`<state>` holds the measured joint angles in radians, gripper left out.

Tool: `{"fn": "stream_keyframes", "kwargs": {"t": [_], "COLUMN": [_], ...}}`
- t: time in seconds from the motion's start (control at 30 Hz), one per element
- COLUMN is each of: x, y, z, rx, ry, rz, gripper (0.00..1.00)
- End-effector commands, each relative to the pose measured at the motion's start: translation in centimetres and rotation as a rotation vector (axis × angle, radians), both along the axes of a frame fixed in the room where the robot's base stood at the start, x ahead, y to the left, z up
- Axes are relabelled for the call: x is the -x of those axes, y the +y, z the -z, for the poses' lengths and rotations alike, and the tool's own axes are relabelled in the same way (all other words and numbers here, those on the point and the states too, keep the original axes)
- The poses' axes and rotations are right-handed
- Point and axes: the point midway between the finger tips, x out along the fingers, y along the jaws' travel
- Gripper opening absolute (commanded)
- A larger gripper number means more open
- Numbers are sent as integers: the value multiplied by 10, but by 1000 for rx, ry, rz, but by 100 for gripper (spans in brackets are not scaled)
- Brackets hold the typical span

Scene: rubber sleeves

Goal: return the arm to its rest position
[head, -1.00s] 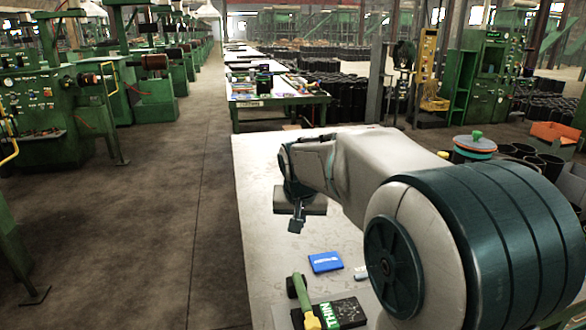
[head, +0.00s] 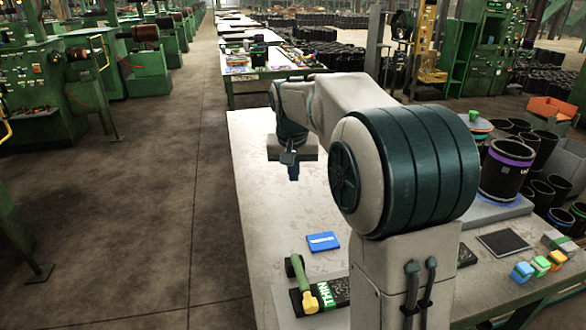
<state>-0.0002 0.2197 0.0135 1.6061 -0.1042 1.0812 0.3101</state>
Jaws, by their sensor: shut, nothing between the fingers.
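My arm reaches over the light worktable (head: 262,205) from the right. My gripper (head: 293,174) hangs above the table's left part with its fingers pointing down. The fingers are shut and hold nothing. A flat blue item (head: 323,242) lies on the table in front of the gripper, apart from it. Part of the table's right side is hidden behind my arm.
Black sleeves, one with a purple band (head: 510,160), stand at the right. Small coloured blocks (head: 540,265) sit at the right edge. The floor at left is clear.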

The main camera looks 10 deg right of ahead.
Motion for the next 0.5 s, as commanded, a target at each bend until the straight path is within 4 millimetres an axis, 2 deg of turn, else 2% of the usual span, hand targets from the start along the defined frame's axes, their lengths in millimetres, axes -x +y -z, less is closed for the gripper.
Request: {"fn": "stream_keyframes", "kwargs": {"t": [0.17, 0.5], "x": [3, 3], "y": [2, 2], "z": [-10, -11], "rx": [0, -1], "ry": [-1, 0], "rz": [-1, -1], "gripper": [0, 0]}}
